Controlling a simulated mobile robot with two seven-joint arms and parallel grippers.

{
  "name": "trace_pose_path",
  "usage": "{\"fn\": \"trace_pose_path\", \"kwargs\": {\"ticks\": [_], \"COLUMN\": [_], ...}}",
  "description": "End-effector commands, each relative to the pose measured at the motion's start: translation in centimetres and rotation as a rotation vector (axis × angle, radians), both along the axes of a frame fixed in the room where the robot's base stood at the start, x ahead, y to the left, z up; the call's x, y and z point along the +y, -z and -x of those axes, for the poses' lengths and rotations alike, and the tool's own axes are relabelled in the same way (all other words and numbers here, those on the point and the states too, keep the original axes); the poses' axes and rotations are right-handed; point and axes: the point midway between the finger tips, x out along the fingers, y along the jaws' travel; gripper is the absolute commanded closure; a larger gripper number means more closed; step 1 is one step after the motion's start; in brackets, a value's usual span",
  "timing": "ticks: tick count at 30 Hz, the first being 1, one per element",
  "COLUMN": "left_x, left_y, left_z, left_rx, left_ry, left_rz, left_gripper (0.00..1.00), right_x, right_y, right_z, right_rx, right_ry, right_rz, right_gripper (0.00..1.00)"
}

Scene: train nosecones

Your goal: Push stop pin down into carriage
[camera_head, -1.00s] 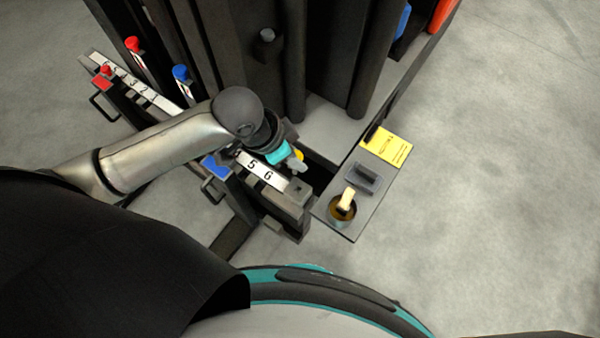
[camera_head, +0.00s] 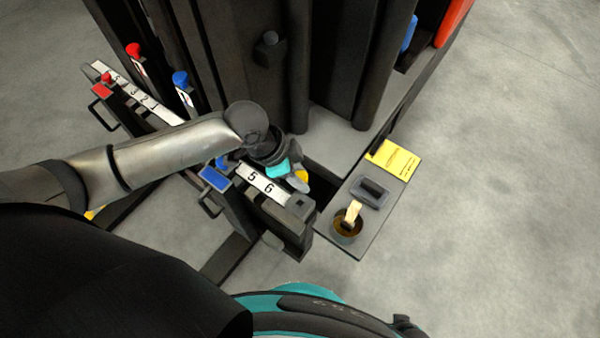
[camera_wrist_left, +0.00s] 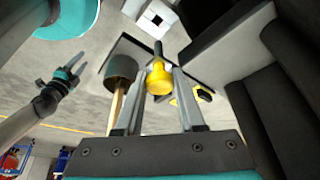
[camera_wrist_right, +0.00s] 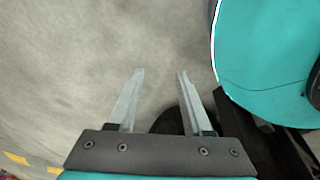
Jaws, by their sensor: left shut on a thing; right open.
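My left gripper (camera_head: 302,184) is shut on a yellow-headed stop pin (camera_wrist_left: 159,80), whose yellow also shows in the head view (camera_head: 301,176). In the left wrist view the pin sits between both fingers, its dark shank pointing away from the palm. The numbered carriage (camera_head: 262,181) is under and beside the gripper, with a square opening in its end block (camera_head: 299,204). A light face with a dark square (camera_wrist_left: 155,18) shows beyond the pin in the left wrist view. My right gripper (camera_wrist_right: 160,74) is open and empty above the floor.
A grey side shelf (camera_head: 372,222) holds a round cup (camera_head: 346,229) with a wooden-handled tool, a dark block (camera_head: 371,192) and a yellow note (camera_head: 394,158). Red (camera_head: 134,49) and blue (camera_head: 181,78) knobs stand at left. Dark columns rise behind the carriage.

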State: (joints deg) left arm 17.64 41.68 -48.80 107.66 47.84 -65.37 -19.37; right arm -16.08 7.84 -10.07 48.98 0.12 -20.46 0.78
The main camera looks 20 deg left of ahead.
Motion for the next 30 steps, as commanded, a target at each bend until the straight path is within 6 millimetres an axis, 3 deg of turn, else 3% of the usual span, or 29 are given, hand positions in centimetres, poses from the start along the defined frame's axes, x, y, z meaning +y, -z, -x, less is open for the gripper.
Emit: {"fn": "trace_pose_path", "kwargs": {"ticks": [5,30], "left_x": [0.1,0.1], "left_y": [0.0,5.3], "left_z": [0.0,0.0], "left_rx": [-0.004,-0.004], "left_ry": [0.001,0.001], "left_rz": [0.010,0.010], "left_gripper": [1.00,1.00], "right_x": [-0.7,2.6], "right_y": [0.1,-1.8], "right_z": [0.8,-3.4], "right_rx": [0.001,-0.001], "right_ry": [0.000,0.001], "right_rz": [0.005,-0.023], "right_gripper": [0.50,0.50]}}
